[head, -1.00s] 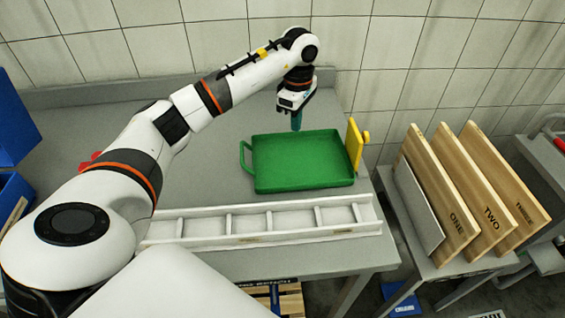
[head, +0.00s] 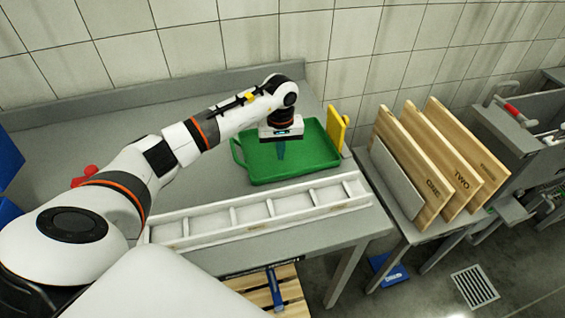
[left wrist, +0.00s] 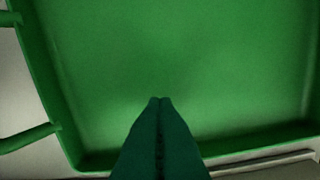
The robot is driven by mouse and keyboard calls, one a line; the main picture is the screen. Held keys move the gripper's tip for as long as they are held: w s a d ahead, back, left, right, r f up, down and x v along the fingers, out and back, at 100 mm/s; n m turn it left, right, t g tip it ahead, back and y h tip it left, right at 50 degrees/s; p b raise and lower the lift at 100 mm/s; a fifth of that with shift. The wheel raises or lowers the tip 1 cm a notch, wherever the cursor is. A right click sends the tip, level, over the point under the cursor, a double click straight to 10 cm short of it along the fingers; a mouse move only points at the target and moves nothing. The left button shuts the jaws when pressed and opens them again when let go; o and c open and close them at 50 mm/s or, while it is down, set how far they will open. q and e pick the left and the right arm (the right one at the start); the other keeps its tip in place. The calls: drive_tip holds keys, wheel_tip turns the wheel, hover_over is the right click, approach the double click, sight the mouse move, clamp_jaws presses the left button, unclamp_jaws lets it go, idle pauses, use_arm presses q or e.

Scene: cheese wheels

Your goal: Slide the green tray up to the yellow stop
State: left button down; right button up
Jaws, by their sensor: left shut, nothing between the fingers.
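The green tray (head: 300,170) lies on the grey table, its loop handle on the left side. The yellow stop (head: 337,127) stands upright at the table's right end, close by the tray's right side. I cannot tell whether they touch. My left gripper (head: 281,154) is shut and empty, pointing down over the inside of the tray. In the left wrist view the shut fingertips (left wrist: 160,100) are over the tray floor (left wrist: 190,60), with the tray's handle at the left. I cannot tell whether they touch the floor. My right gripper is out of view.
A white divided rack (head: 251,215) lies along the table's front, just before the tray. Wooden boards (head: 440,165) stand on a side table at the right. A red object (head: 85,176) is at the left. The table behind the tray is clear.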

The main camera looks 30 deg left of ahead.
sight(283, 167)
use_arm(q)
drive_tip(key=shift+s+f, duration=0.1)
drive_tip(key=shift+f, duration=0.8)
drive_tip(key=shift+s+d+p, duration=0.85)
drive_tip(key=shift+p, duration=0.25)
drive_tip(key=shift+s+d+p, duration=0.3)
drive_tip(key=shift+s+d, duration=0.15)
drive_tip(key=shift+s, duration=0.15)
drive_tip(key=shift+f, duration=0.1)
